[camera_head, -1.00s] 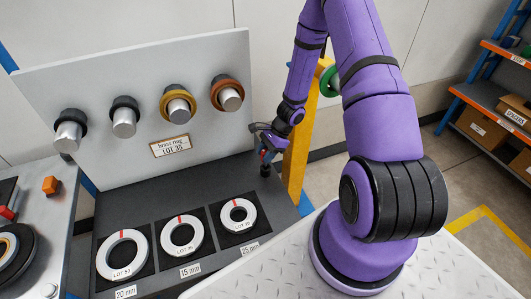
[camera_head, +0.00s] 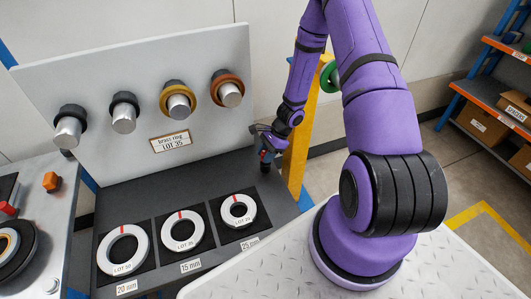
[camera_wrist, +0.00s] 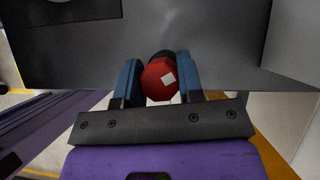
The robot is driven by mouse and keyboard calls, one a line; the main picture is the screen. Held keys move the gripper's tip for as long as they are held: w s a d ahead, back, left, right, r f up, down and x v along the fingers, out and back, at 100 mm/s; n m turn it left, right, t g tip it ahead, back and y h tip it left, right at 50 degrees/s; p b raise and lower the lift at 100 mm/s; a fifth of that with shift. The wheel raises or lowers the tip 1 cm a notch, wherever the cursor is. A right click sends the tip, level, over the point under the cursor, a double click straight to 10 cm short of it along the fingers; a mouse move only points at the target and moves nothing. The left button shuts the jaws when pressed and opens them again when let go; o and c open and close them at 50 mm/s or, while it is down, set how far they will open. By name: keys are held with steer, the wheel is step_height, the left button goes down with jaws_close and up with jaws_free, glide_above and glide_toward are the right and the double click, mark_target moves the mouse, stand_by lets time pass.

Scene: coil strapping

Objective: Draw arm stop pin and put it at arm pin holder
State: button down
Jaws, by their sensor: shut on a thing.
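My gripper (camera_head: 266,154) is beside the right edge of the grey panel, low over the dark bench top and left of the yellow post. A dark part shows behind the red head. In the head view the pin is small, and its dark lower end is near the bench top; I cannot tell whether it touches. I cannot pick out the arm pin holder for certain.
The grey panel (camera_head: 60,95) carries several pegs with black, gold and brown rings. White rings (camera_head: 182,230) lie on black squares on the bench (camera_head: 150,190). The yellow post (camera_head: 298,150) with a green ring (camera_head: 329,78) stands close right of my gripper. Shelves stand far right.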

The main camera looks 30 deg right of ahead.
steer(key=shift+f, duration=0.7)
steer(key=c, duration=0.7)
jaws_free()
step_height(320, 180, up, 22)
steer(key=w+d+n+h, duration=0.1)
steer(key=w+n, duration=0.1)
steer(key=n, duration=0.3)
steer(key=s+a+r+n+t+h, duration=0.1)
steer(key=s+a+r+n, duration=0.15)
steer(key=r, duration=0.55)
steer(key=s+a+r+n+h, duration=0.1)
steer(key=s+a+r+n, duration=0.15)
steer(key=r, duration=0.45)
steer(key=s+a+r+n+t+h, duration=0.1)
steer(key=s+r+n, duration=0.2)
steer(key=s+r, duration=0.2)
steer(key=s+r+n+t+h, duration=0.1)
steer(key=s+r+n, duration=0.2)
steer(key=s+r, duration=0.3)
steer(key=s+a+r+n+t+h, duration=0.1)
steer(key=s+r+n, duration=0.1)
steer(key=s+r, duration=0.4)
steer(key=shift+s+a+r+n+t+h, duration=0.1)
steer(key=shift+s+a+n+t+h, duration=0.1)
steer(key=shift+s, duration=0.75)
steer(key=shift+s+a+n+t+h, duration=0.1)
steer(key=shift+s+n+t, duration=0.1)
steer(key=shift+s, duration=0.75)
